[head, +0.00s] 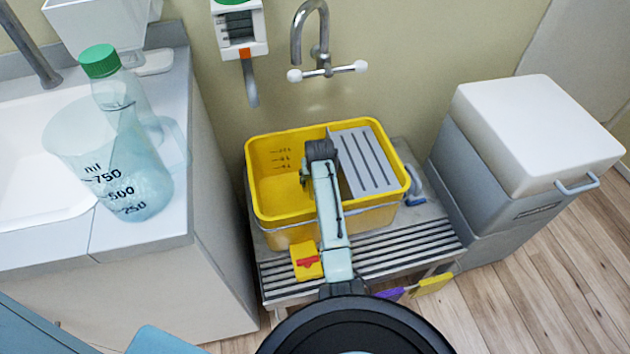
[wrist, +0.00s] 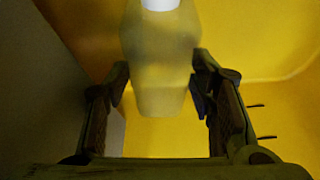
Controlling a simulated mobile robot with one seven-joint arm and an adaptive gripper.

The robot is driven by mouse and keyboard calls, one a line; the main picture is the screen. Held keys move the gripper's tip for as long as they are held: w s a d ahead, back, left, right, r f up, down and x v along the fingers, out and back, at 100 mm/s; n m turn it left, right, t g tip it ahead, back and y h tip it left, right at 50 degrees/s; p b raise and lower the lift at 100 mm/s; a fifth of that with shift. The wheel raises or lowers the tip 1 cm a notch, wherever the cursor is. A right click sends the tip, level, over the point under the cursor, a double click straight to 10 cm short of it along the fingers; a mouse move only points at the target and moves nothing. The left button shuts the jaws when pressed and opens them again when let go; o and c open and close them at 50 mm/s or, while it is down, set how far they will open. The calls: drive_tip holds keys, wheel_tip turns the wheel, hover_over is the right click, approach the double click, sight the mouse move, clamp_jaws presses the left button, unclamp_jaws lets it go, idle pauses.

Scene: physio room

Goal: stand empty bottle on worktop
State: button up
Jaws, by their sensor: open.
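A pale translucent bottle (wrist: 160,62) with a white top (wrist: 160,4) shows in the wrist view, inside the yellow bucket (head: 283,224). My gripper (wrist: 160,80) is open, with one finger on each side of the bottle; I cannot tell whether either finger touches it. In the head view my gripper (head: 306,180) reaches down into the bucket, and the bottle cannot be made out there. The worktop (head: 140,225) is at the left, with a clear green-capped bottle (head: 118,95) and a clear measuring jug (head: 130,190) on it.
The bucket stands on a slatted metal stand (head: 400,245), with a grey ribbed insert (head: 362,160) at its right. A tap (head: 322,50) is on the wall above. A lidded grey bin (head: 520,150) stands right. A white sink (head: 40,165) lies left.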

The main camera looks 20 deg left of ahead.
drive_tip(key=c, duration=1)
